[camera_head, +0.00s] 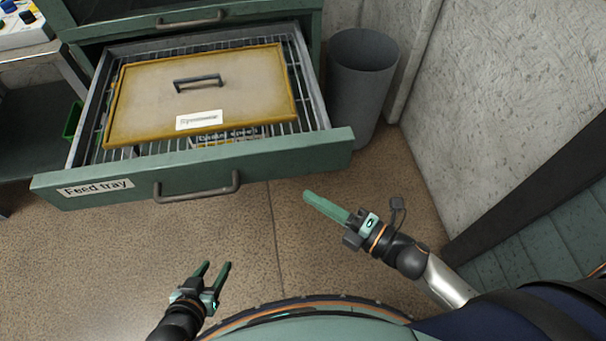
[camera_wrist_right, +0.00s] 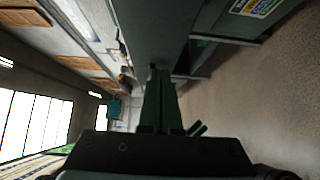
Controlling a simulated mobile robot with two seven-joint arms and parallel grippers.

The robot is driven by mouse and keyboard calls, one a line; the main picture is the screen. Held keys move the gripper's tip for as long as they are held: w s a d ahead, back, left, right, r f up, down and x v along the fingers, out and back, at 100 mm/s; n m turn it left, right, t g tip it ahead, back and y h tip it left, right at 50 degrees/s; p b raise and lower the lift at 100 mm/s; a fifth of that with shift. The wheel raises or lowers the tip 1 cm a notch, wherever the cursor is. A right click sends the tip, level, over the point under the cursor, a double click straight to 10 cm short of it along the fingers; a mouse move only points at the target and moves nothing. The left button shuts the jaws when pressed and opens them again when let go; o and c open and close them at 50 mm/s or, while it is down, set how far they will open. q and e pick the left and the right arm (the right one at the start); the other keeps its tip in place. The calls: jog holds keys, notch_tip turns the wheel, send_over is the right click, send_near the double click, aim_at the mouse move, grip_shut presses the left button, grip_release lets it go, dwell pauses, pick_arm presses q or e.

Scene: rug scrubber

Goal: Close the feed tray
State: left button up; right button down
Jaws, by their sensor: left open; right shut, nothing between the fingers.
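The feed tray (camera_head: 270,160) is a green-fronted drawer labelled "Feed tray". It is pulled out of the green cabinet (camera_head: 290,12), with a grey handle (camera_head: 197,187) on its front. Inside it, a tan panel with a yellow rim and a dark handle (camera_head: 205,103) lies on a wire rack. My left gripper (camera_head: 217,266) is open and empty, in front of and below the tray front. My right gripper (camera_head: 308,196) is shut and empty, in front of the tray's right end and apart from it. Its closed fingers also show in the right wrist view (camera_wrist_right: 160,85).
A grey bin (camera_head: 362,85) stands to the right of the tray, near a pale wall (camera_head: 470,90). A bench with small coloured items (camera_head: 22,28) is at the far left. Bare floor (camera_head: 110,250) lies in front of the tray.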

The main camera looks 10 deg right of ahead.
aim_at(287, 168)
jog(key=w, duration=0.1)
jog(key=w+a, duration=0.1)
jog(key=w, duration=0.2)
jog(key=shift+w+a, duration=0.3)
jog(key=shift+w, duration=0.65)
